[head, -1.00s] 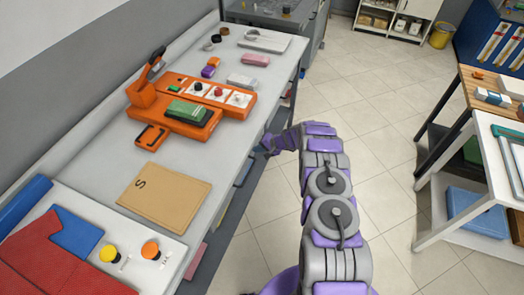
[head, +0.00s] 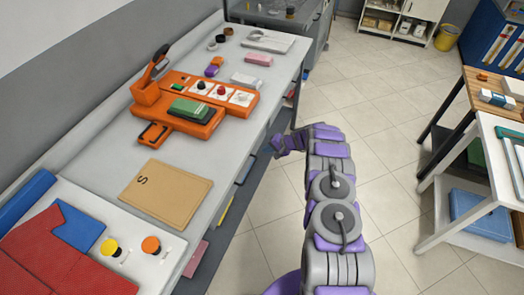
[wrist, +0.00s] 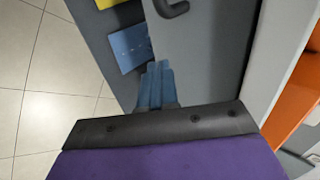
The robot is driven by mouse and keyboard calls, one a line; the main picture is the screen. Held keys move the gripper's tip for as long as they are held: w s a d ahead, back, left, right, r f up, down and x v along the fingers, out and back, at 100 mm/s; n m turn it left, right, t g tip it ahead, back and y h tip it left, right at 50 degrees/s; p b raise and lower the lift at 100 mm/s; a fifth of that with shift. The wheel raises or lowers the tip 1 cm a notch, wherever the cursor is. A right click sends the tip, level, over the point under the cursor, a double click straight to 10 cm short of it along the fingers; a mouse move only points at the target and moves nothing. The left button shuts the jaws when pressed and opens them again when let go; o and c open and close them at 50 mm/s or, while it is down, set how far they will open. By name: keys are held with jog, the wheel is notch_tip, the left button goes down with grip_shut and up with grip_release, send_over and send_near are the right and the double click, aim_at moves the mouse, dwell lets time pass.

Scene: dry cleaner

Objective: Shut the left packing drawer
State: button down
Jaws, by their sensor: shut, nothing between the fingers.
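In the wrist view, a grey drawer front (wrist: 198,55) with a dark curved handle (wrist: 174,8) lies just beyond my gripper (wrist: 157,68). The blue-grey fingers are together and empty, and overlap the panel's lower left edge in the picture; I cannot tell whether they touch it. In the head view, my gripper (head: 276,146) is low beside the bench's right side, at the end of my purple and grey arm. The drawer's front is mostly hidden there under the bench top, and how far it stands open is unclear.
The long bench (head: 105,195) carries an orange device (head: 190,112), a tan envelope (head: 165,193) and red fabric (head: 60,255). A yellow item (head: 225,210) shows below its edge. A white-topped table (head: 505,175) stands at right. Tiled floor between is clear.

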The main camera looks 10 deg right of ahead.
jog(key=p+v, duration=0.1)
jog(key=v, duration=0.9)
jog(key=shift+d, duration=0.3)
jog(key=shift+s, duration=0.15)
